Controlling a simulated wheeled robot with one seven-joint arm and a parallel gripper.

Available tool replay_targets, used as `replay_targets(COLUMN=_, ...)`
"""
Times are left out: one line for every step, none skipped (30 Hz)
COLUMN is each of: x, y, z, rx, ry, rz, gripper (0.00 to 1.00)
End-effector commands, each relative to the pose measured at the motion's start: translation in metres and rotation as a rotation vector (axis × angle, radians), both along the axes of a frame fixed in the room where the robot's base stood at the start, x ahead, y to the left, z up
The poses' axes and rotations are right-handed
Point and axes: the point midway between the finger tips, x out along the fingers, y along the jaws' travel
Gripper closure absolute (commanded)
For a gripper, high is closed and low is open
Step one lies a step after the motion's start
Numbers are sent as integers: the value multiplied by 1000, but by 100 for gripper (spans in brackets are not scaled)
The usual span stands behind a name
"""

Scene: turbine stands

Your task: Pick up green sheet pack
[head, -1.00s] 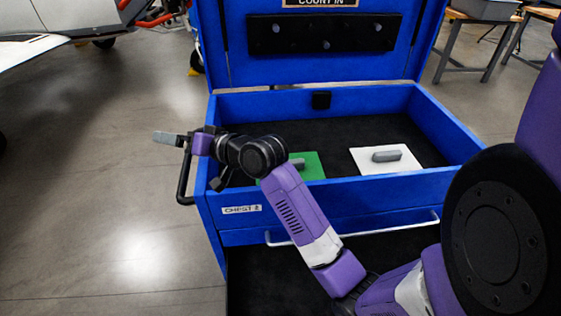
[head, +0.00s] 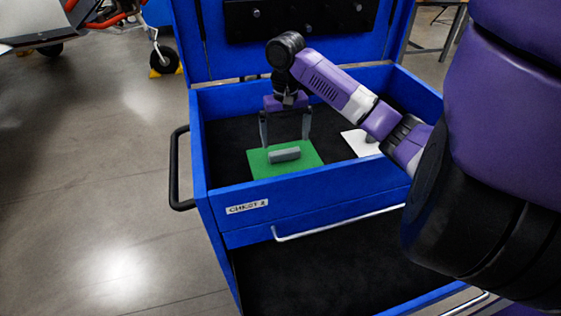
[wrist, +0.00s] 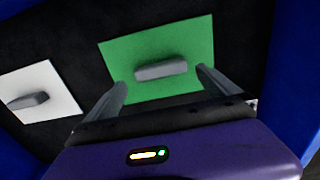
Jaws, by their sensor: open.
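The green sheet pack (head: 262,168) lies flat in the open top tray of the blue chest, near its front left, with a grey block-shaped grip (head: 284,155) on top. It also shows in the wrist view (wrist: 190,50), with the grey grip (wrist: 161,69) across its middle. My gripper (head: 286,143) is open and points down over the pack, its two fingers spread to either side of the grey grip. In the wrist view the fingertips (wrist: 162,76) appear close to the grip, with nothing between them. I cannot tell the exact height gap.
A white sheet pack (head: 357,142) with its own grey grip lies to the right, partly hidden by my arm. The blue chest's front wall (head: 330,172) and side walls surround the tray. A black side handle (head: 173,170) sticks out at left.

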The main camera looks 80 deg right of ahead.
Motion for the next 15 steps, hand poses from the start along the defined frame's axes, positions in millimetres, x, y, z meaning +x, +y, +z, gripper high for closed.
replay_targets(x=0, y=1, z=-7, rx=3, ry=-1, rz=0, gripper=0)
replay_targets(x=0, y=1, z=-9, rx=2, ry=-1, rz=0, gripper=0)
replay_targets(x=1, y=0, z=-12, rx=2, ry=-1, rz=1, gripper=0)
replay_targets(x=1, y=0, z=-15, rx=1, ry=-2, rz=1, gripper=0)
replay_targets(x=1, y=0, z=-17, rx=1, ry=-2, rz=1, gripper=0)
replay_targets(x=1, y=-1, z=-21, rx=0, ry=-1, rz=1, gripper=0)
replay_targets(x=0, y=-1, z=-24, rx=0, ry=-1, rz=1, gripper=0)
replay_targets(x=0, y=-2, z=-29, rx=0, ry=0, rz=1, gripper=0)
replay_targets(x=0, y=-3, z=-34, rx=0, ry=0, rz=0, gripper=0)
replay_targets(x=0, y=-3, z=-39, rx=0, ry=0, rz=1, gripper=0)
replay_targets(x=0, y=-4, z=-43, rx=0, ry=-1, rz=0, gripper=0)
replay_targets(x=1, y=-3, z=-50, rx=0, ry=-1, rz=2, gripper=0)
replay_targets(x=1, y=-3, z=-54, rx=0, ry=-1, rz=2, gripper=0)
replay_targets(x=1, y=-3, z=-57, rx=0, ry=-1, rz=2, gripper=0)
replay_targets(x=1, y=-3, z=-60, rx=-1, ry=-2, rz=3, gripper=0)
